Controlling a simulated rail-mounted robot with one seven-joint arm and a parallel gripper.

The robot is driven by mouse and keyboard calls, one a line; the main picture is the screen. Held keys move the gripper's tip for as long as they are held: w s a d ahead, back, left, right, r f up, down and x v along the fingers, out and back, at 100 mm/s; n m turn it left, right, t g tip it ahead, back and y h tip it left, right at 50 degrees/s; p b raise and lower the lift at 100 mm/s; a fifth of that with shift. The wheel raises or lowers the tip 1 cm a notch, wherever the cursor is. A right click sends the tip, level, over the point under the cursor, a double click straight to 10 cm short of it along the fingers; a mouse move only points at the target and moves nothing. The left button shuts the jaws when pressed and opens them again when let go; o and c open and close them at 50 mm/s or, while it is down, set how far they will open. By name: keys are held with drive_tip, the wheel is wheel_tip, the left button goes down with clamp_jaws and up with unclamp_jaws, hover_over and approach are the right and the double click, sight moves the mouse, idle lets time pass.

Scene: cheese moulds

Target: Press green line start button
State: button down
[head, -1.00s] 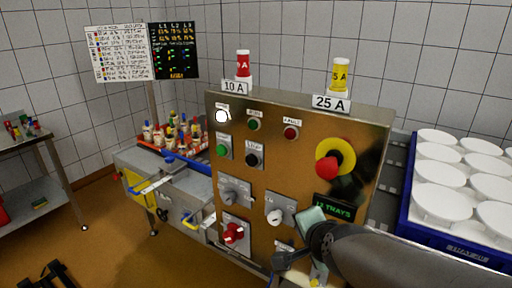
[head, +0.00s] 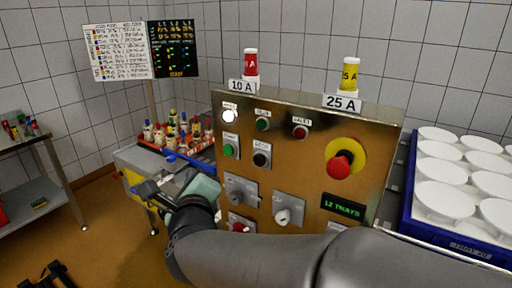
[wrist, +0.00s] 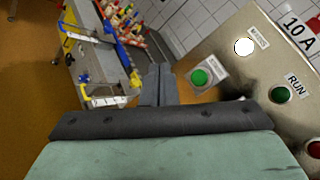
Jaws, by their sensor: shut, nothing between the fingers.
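The green button (head: 229,149) sits on a square pale plate at the left side of the steel control panel (head: 300,170). It also shows in the wrist view (wrist: 200,77), just right of the fingertips. A label above it is too small to read for sure. My gripper (head: 148,188) is shut and empty, left of the panel and lower than the green button in the head view. In the wrist view its fingers (wrist: 158,84) point ahead beside the button's plate, and I see no contact.
A black button (head: 262,159) is right of the green one, with a lit white lamp (head: 230,116) above. A red-and-yellow emergency stop (head: 341,165) and grey selector knobs (head: 283,215) share the panel. A conveyor table (head: 135,160) stands behind on the left.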

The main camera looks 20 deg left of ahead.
sight(229, 150)
drive_tip(key=shift+w, duration=0.1)
drive_tip(key=w+d+b, duration=0.1)
drive_tip(key=w, duration=0.7)
drive_tip(key=shift+w+d, duration=0.25)
drive_tip(key=shift+w, duration=0.05)
drive_tip(key=shift+w+f+b, duration=0.1)
drive_tip(key=shift+w+b, duration=0.15)
drive_tip(key=shift+b, duration=0.45)
idle(1.4)
drive_tip(key=shift+w, duration=0.15)
